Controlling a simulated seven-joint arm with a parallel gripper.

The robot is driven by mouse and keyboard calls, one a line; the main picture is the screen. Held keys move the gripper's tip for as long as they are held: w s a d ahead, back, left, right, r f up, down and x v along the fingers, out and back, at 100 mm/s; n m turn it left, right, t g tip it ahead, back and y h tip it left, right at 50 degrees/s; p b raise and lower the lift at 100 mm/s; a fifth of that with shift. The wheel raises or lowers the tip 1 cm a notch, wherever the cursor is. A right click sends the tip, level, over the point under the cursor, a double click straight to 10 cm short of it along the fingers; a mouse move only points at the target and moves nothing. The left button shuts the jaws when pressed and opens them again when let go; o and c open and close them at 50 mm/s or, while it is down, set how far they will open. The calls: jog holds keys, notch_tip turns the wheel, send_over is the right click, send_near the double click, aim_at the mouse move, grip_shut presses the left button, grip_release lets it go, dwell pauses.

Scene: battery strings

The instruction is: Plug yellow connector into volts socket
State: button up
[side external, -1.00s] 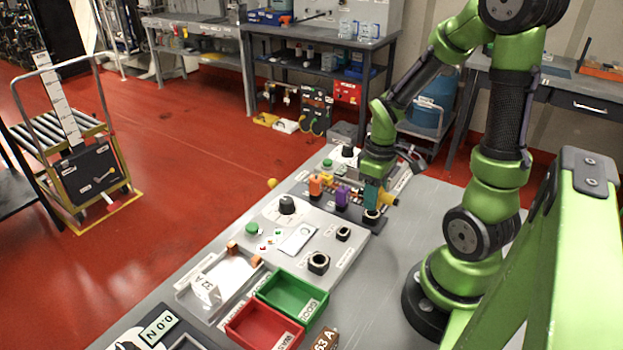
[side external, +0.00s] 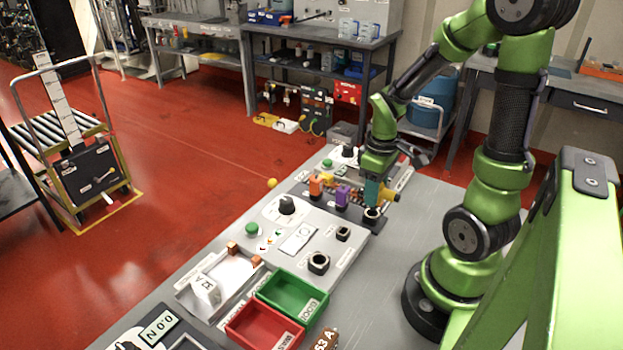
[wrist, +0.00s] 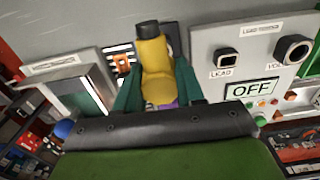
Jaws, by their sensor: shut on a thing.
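My gripper (side external: 376,193), with teal fingers, is shut on the yellow connector (wrist: 155,66), which fills the space between the fingers in the wrist view. In the side view it is just above a dark ring-shaped holder (side external: 372,215) at the end of the connector rack; the connector's lower end is hard to make out there. The volts socket (wrist: 293,50) is a dark round opening on the grey panel, to the right in the wrist view. It is the larger socket (side external: 318,262) in the side view, nearer the camera than my gripper and apart from it.
The lead socket (wrist: 228,58) is beside the volts socket, above a display reading OFF (wrist: 251,89). Orange (side external: 316,186) and purple (side external: 342,197) connectors stand in the rack. A knob (side external: 287,204), green bin (side external: 292,292) and red bin (side external: 262,327) are nearby.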

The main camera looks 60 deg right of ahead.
jog(key=shift+r, duration=2.45)
jog(key=w+a+r, duration=0.1)
jog(key=a, duration=0.8)
jog(key=w+a+r, duration=0.1)
jog(key=a, duration=0.9)
jog(key=shift+w+a+r, duration=0.15)
jog(key=shift+w+a, duration=0.1)
jog(key=shift+f, duration=2.9)
jog(key=shift+f, duration=1.75)
